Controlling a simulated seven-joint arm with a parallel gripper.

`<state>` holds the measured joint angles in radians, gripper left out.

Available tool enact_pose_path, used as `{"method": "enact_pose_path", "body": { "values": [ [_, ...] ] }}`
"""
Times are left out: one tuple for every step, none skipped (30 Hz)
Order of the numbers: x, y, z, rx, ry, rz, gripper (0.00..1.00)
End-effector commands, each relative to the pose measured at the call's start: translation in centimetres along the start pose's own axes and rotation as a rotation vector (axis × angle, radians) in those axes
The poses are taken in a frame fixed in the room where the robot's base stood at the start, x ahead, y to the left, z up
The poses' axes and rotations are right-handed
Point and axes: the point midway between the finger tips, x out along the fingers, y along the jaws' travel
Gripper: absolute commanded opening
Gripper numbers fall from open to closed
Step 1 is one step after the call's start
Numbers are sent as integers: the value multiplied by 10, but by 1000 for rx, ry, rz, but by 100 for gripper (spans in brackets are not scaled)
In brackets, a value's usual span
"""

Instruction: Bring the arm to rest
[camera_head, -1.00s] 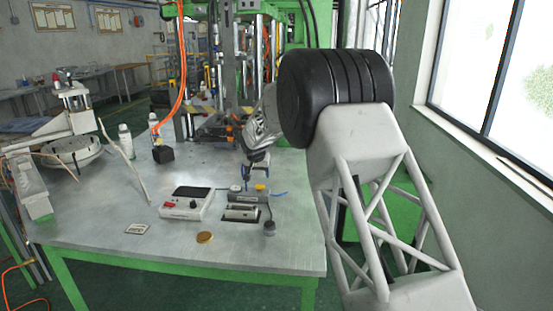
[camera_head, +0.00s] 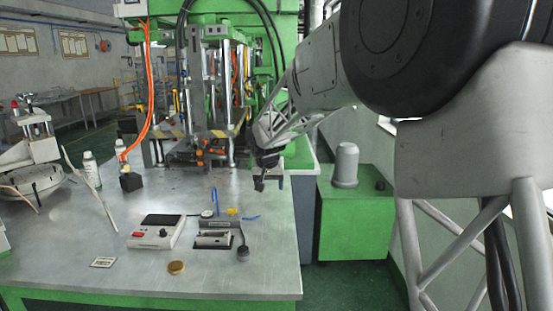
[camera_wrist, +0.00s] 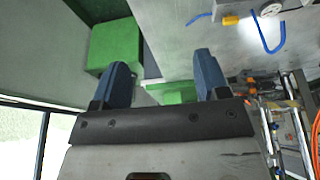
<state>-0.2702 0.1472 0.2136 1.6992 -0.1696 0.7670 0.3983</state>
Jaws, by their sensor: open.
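My gripper (camera_head: 268,184) hangs above the right edge of the metal table (camera_head: 60,258) in the head view, at the end of my raised arm. In the wrist view my gripper (camera_wrist: 166,82) shows two blue fingers spread wide apart. Nothing is between them. The table's corner and a green cabinet (camera_wrist: 115,47) lie beyond the fingers. In the head view my gripper is to the right of the grey device (camera_head: 212,241) and apart from it.
A control box (camera_head: 156,231), a brass disc (camera_head: 176,268) and blue hooks (camera_head: 250,218) lie on the table. The green machine (camera_head: 262,60) stands behind. A green cabinet with a grey cylinder (camera_head: 346,165) stands to the right. The floor between table and cabinet is clear.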

Motion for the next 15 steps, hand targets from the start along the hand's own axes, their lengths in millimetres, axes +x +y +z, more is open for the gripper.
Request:
{"method": "enact_pose_path", "body": {
  "values": [
    [-12,10,9,2,-1,1,68],
    [-17,16,15,2,-2,1,68],
    [-24,23,22,3,-4,2,68],
    [-29,29,28,2,-6,2,68],
    [-35,34,33,2,-7,3,68],
    [-41,41,41,2,-10,3,68],
    [-46,46,47,3,-12,3,68],
    [-51,51,53,3,-14,4,68],
    [-57,57,61,3,-17,4,68],
    [-62,63,68,3,-19,4,68],
    [-66,68,74,3,-21,5,68],
    [-72,74,83,4,-23,5,68],
    [-76,79,89,4,-25,5,68],
    [-80,83,96,3,-26,5,68],
    [-86,89,105,2,-28,5,68]
  ]
}}
